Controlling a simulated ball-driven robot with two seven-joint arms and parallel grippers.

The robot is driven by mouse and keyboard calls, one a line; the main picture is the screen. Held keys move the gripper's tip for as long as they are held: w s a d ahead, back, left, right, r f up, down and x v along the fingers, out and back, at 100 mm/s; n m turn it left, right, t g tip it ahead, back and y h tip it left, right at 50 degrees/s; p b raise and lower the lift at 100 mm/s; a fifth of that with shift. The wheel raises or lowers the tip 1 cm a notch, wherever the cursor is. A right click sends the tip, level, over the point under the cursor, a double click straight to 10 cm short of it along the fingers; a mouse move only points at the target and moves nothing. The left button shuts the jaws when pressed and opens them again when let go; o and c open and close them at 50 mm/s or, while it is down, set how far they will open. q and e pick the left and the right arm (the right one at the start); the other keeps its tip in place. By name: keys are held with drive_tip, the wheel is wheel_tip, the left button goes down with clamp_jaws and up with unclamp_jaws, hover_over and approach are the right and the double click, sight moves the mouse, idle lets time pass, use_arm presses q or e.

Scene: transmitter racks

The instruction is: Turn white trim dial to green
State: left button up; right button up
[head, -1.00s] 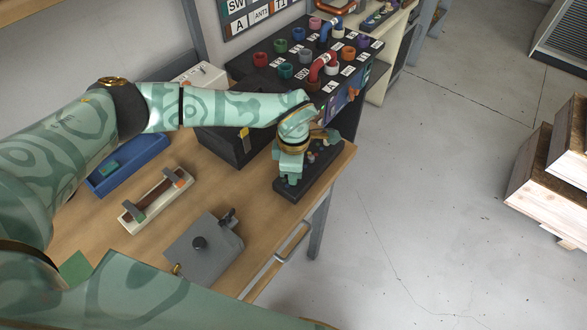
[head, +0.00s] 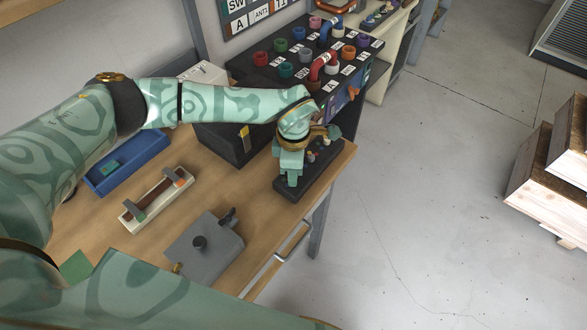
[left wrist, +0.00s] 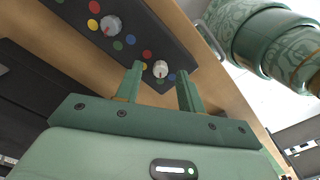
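The white trim dial (left wrist: 160,69) is on a black panel (left wrist: 75,30) in the left wrist view, with small coloured dots around it. Red, yellow and blue dots show near it. My left gripper (left wrist: 159,72) is open, with one finger on each side of the dial. I cannot tell whether the fingers touch it. In the head view my left gripper (head: 290,172) is over the dark panel (head: 322,174) at the bench edge and hides part of it. My right gripper is in neither view.
A grey dial with a red mark (left wrist: 110,25) is on the same panel. In the head view a grey box (head: 205,248), a cream fixture (head: 157,200) and a blue tray (head: 128,163) are on the bench. A rack of coloured sockets (head: 262,74) stands behind.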

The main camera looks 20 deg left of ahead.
use_arm(q)
wheel_tip(320, 180, up, 16)
drive_tip(key=shift+f+p, duration=0.25)
drive_tip(key=shift+p, duration=0.1)
